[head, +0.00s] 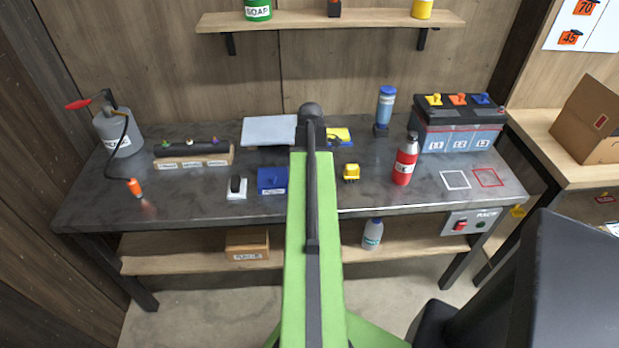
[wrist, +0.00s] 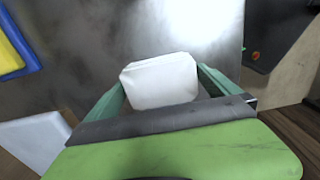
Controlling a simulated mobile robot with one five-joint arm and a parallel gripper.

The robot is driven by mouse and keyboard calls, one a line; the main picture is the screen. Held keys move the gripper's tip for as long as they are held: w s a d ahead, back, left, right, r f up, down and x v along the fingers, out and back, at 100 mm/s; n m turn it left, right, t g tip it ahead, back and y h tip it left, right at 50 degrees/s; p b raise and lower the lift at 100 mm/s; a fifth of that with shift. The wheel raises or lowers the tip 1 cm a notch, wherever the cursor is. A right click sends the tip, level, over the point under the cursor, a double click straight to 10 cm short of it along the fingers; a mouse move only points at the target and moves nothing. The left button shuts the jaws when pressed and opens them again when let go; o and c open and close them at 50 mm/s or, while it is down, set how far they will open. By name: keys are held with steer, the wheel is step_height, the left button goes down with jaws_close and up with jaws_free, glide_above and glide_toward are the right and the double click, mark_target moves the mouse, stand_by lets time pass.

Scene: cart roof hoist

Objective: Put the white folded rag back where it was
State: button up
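The white folded rag (wrist: 160,82) shows in the wrist view as a thick, soft-edged white block. It sits between the two green fingers of my gripper (wrist: 160,76), and both fingers press against its sides. The fingers are parted only by the rag's width. Whether the rag is clear of the surface below it, I cannot tell. In the head view my green arm hides the gripper and the rag.
The dark workbench (head: 108,203) carries a pale grey slab (head: 269,130), a yellow and blue folded piece (head: 340,136), a red bottle (head: 406,160), a blue box (head: 272,180) and a battery (head: 455,136). White and red outlined squares mark its right end, where the top is clear.

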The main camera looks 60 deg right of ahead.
step_height(320, 180, up, 12)
steer(key=p, duration=1.2)
steer(key=shift+r, duration=0.15)
steer(key=w+a+m, duration=0.3)
steer(key=w+a, duration=1.3)
steer(key=a, duration=0.4)
steer(key=w+a+m, duration=0.2)
steer(key=w+a, duration=0.1)
steer(key=a, duration=1.2)
steer(key=w+a+m, duration=0.2)
steer(key=a, duration=1.3)
steer(key=shift+w+a, duration=0.3)
steer(key=shift+w, duration=0.1)
